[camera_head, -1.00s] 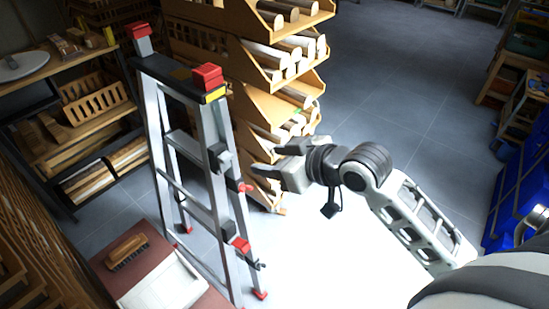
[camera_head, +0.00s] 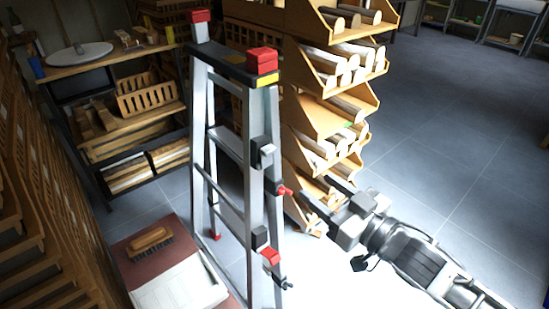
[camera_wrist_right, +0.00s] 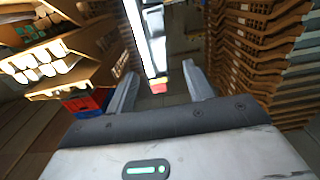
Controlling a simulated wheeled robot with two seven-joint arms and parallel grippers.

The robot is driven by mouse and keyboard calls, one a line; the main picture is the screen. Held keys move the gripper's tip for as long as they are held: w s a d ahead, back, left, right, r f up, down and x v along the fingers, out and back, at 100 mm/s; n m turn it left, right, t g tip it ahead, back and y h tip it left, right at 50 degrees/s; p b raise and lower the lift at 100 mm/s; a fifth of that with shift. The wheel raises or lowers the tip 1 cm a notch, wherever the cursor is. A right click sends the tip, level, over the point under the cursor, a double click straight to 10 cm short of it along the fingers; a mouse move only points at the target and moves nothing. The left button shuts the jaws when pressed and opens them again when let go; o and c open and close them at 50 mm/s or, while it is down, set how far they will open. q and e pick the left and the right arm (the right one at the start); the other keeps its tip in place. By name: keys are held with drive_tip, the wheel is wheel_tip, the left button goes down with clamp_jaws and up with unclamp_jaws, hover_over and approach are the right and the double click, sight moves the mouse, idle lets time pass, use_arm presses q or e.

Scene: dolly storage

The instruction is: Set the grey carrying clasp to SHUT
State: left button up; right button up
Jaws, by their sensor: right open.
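A grey aluminium stepladder (camera_head: 256,120) with red caps stands upright in the head view. A grey clasp (camera_head: 264,153) sits on its right front rail; its setting is too small to tell. Lower on that rail are a red lever (camera_head: 284,191) and a red-and-black fitting (camera_head: 270,257). My right gripper (camera_head: 317,186) is open and empty, to the right of the ladder and below the clasp, with its fingers pointing toward the rail. In the right wrist view the open fingers (camera_wrist_right: 159,70) have the bright ladder rail (camera_wrist_right: 138,35) beyond them. My left gripper is not in view.
A wooden rack of logs (camera_head: 325,115) stands close behind the ladder and my right gripper. A brown table (camera_head: 130,270) with a brush (camera_head: 150,242) and a white tray (camera_head: 180,287) is at the lower left. The floor (camera_head: 450,150) at the right is clear.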

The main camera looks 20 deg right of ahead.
sight(272, 151)
use_arm(q)
drive_tip(key=shift+p, duration=0.3)
use_arm(e)
drive_tip(key=x, duration=1.4)
drive_tip(key=shift+w+a+r, duration=0.1)
drive_tip(key=shift+w+a, duration=0.1)
drive_tip(key=shift+w, duration=0.15)
drive_tip(key=c, duration=1)
drive_tip(key=r+p, duration=0.1)
drive_tip(key=p, duration=0.2)
drive_tip(key=shift+w, duration=0.15)
drive_tip(key=shift+w+g+p, duration=0.1)
drive_tip(key=shift+g+p, duration=0.3)
drive_tip(key=shift+p, duration=0.3)
drive_tip(key=shift+a+f+h+p, duration=0.1)
drive_tip(key=shift+h+p, duration=0.2)
drive_tip(key=shift+f, duration=0.2)
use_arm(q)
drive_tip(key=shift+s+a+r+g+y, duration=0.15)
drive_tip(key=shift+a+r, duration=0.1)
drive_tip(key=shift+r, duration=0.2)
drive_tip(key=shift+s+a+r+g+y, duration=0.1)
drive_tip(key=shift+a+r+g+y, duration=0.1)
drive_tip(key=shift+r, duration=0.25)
